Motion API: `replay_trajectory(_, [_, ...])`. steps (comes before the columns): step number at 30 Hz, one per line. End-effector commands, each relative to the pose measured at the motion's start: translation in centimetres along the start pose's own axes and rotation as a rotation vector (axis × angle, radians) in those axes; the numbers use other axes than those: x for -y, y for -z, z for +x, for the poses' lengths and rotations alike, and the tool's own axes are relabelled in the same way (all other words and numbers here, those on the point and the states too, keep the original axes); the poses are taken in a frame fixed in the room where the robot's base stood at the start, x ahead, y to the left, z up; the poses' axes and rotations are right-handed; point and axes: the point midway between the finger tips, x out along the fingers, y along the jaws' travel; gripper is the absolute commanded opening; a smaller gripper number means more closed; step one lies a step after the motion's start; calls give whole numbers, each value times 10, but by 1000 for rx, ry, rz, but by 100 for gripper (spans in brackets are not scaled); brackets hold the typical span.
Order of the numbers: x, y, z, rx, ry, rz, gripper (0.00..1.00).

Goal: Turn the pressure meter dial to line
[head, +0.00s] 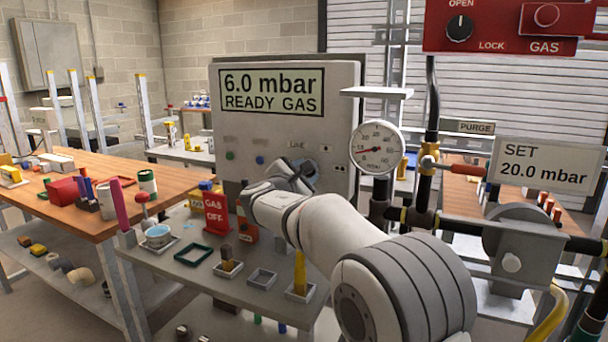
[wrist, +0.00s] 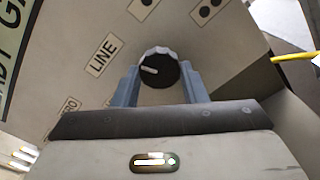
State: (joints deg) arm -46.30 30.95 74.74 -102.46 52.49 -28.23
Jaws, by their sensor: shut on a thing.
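The pressure meter (head: 285,115) is a pale panel whose screen reads 6.0 mbar READY GAS. Its dial (wrist: 160,66) is a dark ridged knob with a short white mark, which points left in the wrist view, roughly toward the LINE label (wrist: 103,55). Another label, partly hidden and ending in "RO" (wrist: 68,107), lies lower left. My gripper (wrist: 157,76) is shut on the dial, with one blue-grey finger on each side. In the head view my gripper (head: 304,170) is at the panel's lower front, and my arm and fingers hide most of the dial.
A round gauge (head: 376,148) and pipework stand right of the panel. A sign (head: 545,163) reads SET 20.0 mbar. A red GAS box (head: 510,25) hangs above. Below my arm, a grey bench (head: 180,268) holds small trays and a red GAS OFF sign (head: 216,215).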

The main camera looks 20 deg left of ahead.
Motion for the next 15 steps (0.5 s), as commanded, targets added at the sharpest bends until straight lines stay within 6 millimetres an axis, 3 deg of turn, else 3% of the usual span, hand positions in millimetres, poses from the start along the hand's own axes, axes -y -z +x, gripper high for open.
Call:
replay_trajectory(4, [0,0,0,0,0,0,16])
replay_trajectory(5, [0,0,0,0,0,0,41])
replay_trajectory(12, [0,0,0,0,1,-1,61])
replay_trajectory(15, [0,0,0,0,1,-1,61])
